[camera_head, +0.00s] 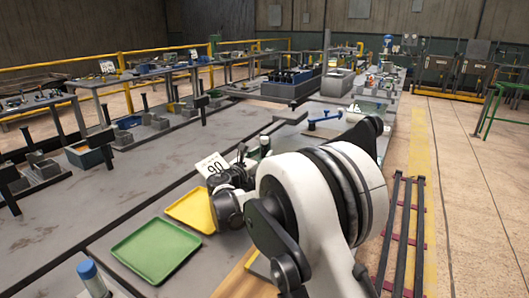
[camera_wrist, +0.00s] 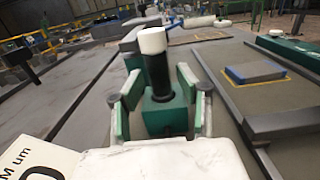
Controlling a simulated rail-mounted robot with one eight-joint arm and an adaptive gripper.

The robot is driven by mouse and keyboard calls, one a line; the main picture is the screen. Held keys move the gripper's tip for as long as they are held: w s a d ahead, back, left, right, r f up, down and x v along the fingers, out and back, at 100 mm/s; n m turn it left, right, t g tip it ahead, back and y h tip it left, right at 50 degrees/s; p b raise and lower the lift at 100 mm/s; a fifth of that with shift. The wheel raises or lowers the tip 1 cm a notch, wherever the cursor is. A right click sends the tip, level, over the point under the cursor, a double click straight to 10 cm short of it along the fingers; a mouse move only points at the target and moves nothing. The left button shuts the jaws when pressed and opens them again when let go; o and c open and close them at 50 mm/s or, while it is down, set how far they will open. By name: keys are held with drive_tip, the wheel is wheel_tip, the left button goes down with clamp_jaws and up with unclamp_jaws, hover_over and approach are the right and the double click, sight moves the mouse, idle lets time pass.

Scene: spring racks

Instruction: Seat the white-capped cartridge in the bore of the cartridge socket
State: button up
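The white-capped cartridge (camera_wrist: 157,72) has a dark body and stands nearly upright in the wrist view. Its lower end goes into a green block (camera_wrist: 166,117); I cannot tell whether this block is the cartridge socket, and the bore is hidden. My gripper (camera_wrist: 158,75) is open, with one green-padded finger on each side of the cartridge and a visible gap at the upper part of both sides. The lower finger parts are close to the block, and contact there is unclear. In the head view my arm hides most of the gripper.
A green tray (camera_head: 155,250) and a yellow tray (camera_head: 192,210) lie on the bench. A blue-capped cylinder (camera_head: 92,279) stands at the near left.

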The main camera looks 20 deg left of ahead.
drive_tip(key=s, duration=0.3)
drive_tip(key=s+a, duration=0.1)
drive_tip(key=s, duration=0.2)
drive_tip(key=s+p, duration=0.1)
drive_tip(key=s, duration=0.2)
drive_tip(key=shift+s+a+f, duration=0.15)
drive_tip(key=shift+s+a, duration=0.2)
drive_tip(key=shift+s, duration=0.05)
